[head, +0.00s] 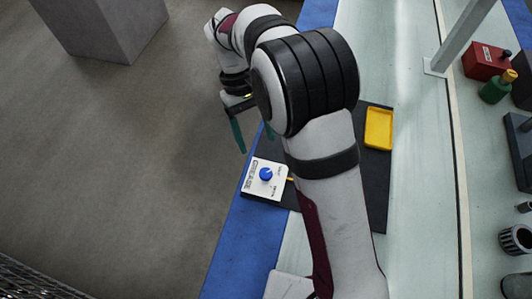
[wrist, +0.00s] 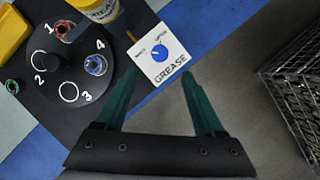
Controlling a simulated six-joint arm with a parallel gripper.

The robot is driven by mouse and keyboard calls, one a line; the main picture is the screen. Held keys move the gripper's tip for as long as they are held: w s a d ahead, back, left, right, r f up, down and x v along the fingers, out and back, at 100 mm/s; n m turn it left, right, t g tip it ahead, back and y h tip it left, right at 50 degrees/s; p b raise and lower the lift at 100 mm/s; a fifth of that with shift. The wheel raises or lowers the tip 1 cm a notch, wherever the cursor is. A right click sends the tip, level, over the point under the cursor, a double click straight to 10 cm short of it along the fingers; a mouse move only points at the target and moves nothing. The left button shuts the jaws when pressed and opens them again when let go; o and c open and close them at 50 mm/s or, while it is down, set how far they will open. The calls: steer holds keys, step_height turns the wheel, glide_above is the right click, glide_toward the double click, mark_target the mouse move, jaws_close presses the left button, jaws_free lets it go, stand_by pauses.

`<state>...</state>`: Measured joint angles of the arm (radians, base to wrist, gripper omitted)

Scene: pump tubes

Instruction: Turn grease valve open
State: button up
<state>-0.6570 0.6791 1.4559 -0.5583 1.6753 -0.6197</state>
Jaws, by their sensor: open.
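The grease valve is a blue round knob (head: 266,174) on a white plate (head: 252,183) marked GREASE, at the front edge of a dark mat. In the wrist view the knob (wrist: 159,53) has a light pointer mark, and printed labels lie beside it on the white plate (wrist: 163,72). I cannot clearly read which label the pointer faces. My gripper (head: 252,133) has green fingers and is above and away from the plate. In the wrist view my gripper (wrist: 158,75) is open and empty, its fingers apart, with the plate beyond and between the tips.
In the wrist view a black numbered disc (wrist: 52,75) with coloured rings stands left of the plate, beside a yellow-labelled grease container (wrist: 97,10). A yellow tray (head: 379,128) sits on the mat. A wire crate (wrist: 297,80) is at the right. Open floor lies left of the bench.

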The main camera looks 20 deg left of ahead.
mark_target(265, 172)
steer(key=x, duration=0.9)
steer(key=shift+s+d+f, duration=0.15)
steer(key=shift+f, duration=0.2)
steer(key=shift+c, duration=0.2)
jaws_close()
